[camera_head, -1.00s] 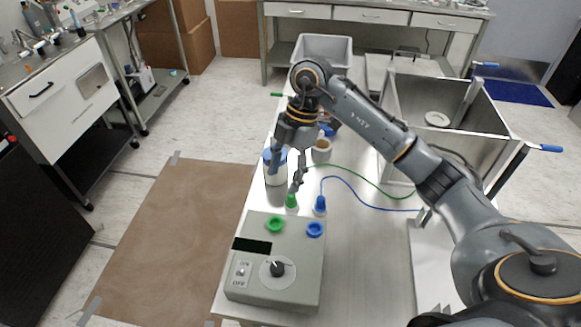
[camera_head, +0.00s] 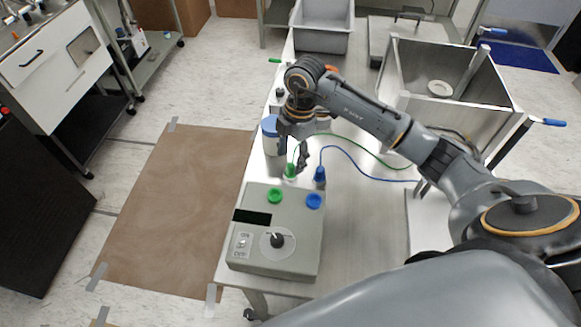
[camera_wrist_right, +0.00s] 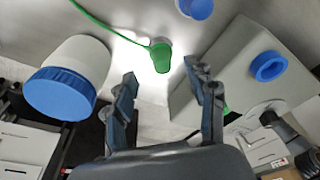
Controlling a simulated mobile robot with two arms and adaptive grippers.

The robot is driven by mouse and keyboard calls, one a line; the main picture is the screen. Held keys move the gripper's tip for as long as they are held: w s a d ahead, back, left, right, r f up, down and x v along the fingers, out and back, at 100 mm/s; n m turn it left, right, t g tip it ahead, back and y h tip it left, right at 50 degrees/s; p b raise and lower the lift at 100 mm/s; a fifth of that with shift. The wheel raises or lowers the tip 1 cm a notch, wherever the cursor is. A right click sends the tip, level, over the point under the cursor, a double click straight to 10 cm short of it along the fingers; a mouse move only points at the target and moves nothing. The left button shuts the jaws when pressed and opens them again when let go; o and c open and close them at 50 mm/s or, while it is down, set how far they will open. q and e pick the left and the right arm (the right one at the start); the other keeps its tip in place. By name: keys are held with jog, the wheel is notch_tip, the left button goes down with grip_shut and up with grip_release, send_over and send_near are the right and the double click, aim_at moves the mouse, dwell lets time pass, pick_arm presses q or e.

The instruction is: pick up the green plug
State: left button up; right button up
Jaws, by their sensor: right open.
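The green plug (camera_head: 290,170) stands on the metal table just behind the grey control box, with a green cable. In the wrist view the green plug (camera_wrist_right: 161,56) shows ahead, between the lines of the two fingers. My right gripper (camera_head: 293,158) is open and empty, pointing down just above the plug. In the wrist view the right gripper (camera_wrist_right: 160,74) has its fingertips spread to either side of the plug; I cannot tell whether they touch it. My left gripper is out of view.
A blue plug (camera_head: 320,175) stands close to the right of the green one. The control box (camera_head: 295,225) has a green socket (camera_head: 275,195) and a blue socket (camera_head: 314,201). A white jar with a blue lid (camera_wrist_right: 62,95) stands close beside the gripper. A metal chamber (camera_head: 450,120) is farther right.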

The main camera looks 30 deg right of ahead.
aim_at(291, 164)
jog(key=shift+s+a+f+p, duration=0.1)
jog(key=shift+f+p, duration=0.1)
jog(key=shift+f, duration=0.7)
jog(key=shift+s+a+f+p, duration=0.1)
jog(key=shift+f+p, duration=0.05)
jog(key=shift+f, duration=0.75)
jog(key=c, duration=1.1)
